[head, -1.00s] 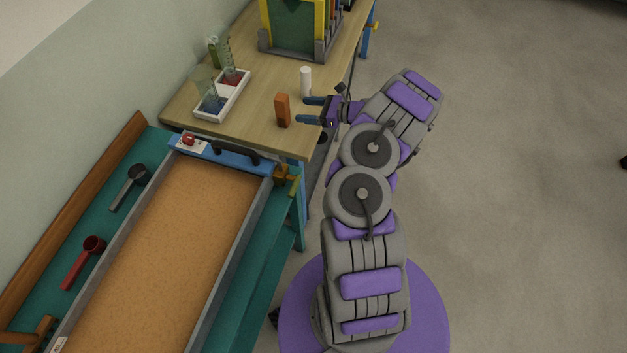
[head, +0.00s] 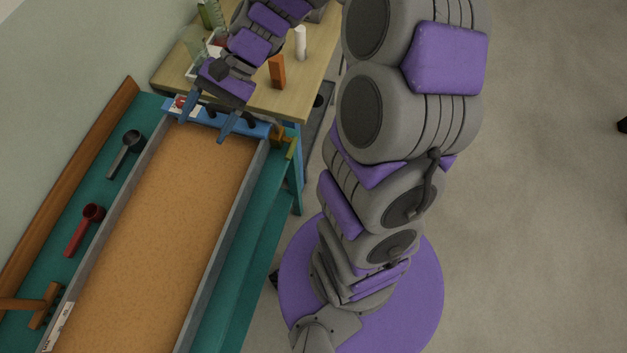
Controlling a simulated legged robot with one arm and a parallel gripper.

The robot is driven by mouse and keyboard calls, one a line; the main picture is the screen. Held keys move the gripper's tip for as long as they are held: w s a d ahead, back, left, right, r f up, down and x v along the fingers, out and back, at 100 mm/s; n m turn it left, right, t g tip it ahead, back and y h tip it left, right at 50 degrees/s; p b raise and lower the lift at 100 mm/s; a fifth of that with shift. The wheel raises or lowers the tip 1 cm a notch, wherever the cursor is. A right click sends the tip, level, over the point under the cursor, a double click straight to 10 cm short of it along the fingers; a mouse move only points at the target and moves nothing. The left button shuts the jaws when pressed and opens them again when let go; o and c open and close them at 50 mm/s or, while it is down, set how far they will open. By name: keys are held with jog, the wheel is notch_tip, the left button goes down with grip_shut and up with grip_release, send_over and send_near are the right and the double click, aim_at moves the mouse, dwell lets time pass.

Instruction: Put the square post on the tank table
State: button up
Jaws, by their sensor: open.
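The square post, an orange upright block (head: 277,72), stands on the wood-topped table (head: 265,100) near its right front part, and nothing holds it. My gripper (head: 205,124) is open and empty, with its two blue fingers wide apart and pointing down toward the far end of the sand tray. It is to the left of the orange post and apart from it. I cannot tell from the labels which table is the tank table.
A white cylinder (head: 300,43) stands just behind the orange post. My arm partly hides a white tray with glassware. The sand-filled tray (head: 165,215) lies on a teal table (head: 235,262), with a black scoop (head: 125,153) and a red scoop (head: 84,229) beside it.

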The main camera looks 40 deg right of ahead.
jog(key=s+d+n+h, duration=0.4)
jog(key=s+h, duration=0.1)
jog(key=s, duration=0.6)
jog(key=s+d+n+h, duration=0.4)
jog(key=s+h, duration=0.1)
jog(key=s, duration=0.7)
jog(key=shift+d+r, duration=0.2)
jog(key=shift+d, duration=0.1)
jog(key=shift+c, duration=0.3)
